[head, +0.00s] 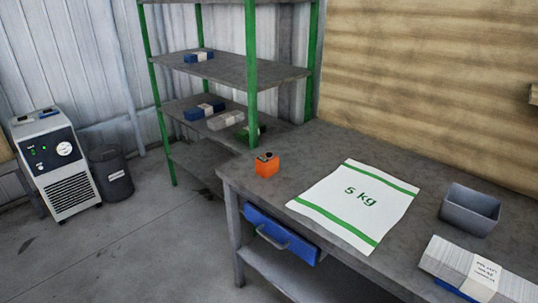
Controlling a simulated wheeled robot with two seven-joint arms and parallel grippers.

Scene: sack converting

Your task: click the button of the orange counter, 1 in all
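The orange counter (266,165) is a small block on the grey workbench (327,160), near its left end. It has a dark top with a small button-like part; the detail is too small to make out. Neither of my grippers shows in the head view, and nothing touches the counter.
A white sack marked 5 kg (357,203) lies flat right of the counter. Further right are a grey bin (470,210) and a stack of sacks (478,272). A green-posted shelf (225,70) stands behind. A blue drawer (280,235) hangs under the bench.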

